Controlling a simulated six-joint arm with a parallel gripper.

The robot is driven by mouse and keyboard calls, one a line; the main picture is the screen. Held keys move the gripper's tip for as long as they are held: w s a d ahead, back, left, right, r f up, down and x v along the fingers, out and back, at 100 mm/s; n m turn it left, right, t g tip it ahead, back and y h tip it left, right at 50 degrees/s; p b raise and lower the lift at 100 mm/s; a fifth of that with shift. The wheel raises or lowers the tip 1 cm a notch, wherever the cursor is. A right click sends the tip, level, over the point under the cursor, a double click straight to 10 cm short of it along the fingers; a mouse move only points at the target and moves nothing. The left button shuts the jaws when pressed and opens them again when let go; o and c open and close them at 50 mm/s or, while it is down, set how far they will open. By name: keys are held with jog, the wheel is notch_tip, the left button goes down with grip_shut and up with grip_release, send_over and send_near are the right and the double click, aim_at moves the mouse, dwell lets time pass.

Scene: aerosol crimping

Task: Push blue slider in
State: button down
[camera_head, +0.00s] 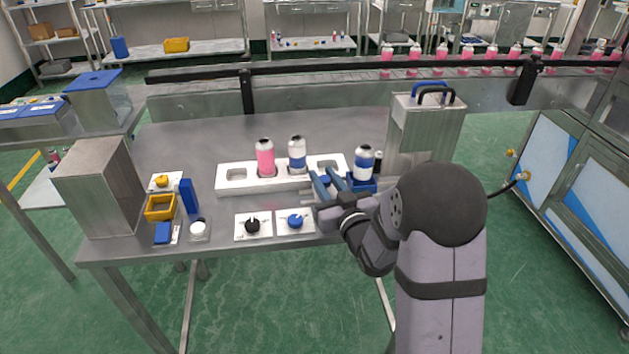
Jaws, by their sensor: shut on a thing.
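A white can with a blue band (364,161) stands upright at the blue slider fixture (367,187), on the right part of the table. My gripper (322,171) has blue fingers and is just left of this fixture, low over the table near the right end of the white tray. Its fingers are shut on what seems to be part of the slider. The held part is small and mostly hidden by the fingers. I cannot tell how far in the slider sits.
The white tray (222,184) holds a pink can (265,158) and a blue-and-white can (297,155). A black knob (252,226) and a blue knob (295,221) sit on white plates in front. A metal box (427,135) stands behind right. The table's back left is clear.

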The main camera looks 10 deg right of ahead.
aim_at(368, 180)
jog(key=d+b, duration=0.1)
jog(key=d, duration=0.8)
jog(key=shift+d+r, duration=0.1)
jog(key=shift+d, duration=0.2)
jog(key=c, duration=1.5)
grip_release()
jog(key=shift+d, duration=0.15)
jog(key=shift+o, duration=0.2)
jog(key=shift+s, duration=0.1)
jog(key=shift+b+v, duration=0.6)
jog(key=shift+v, duration=2.95)
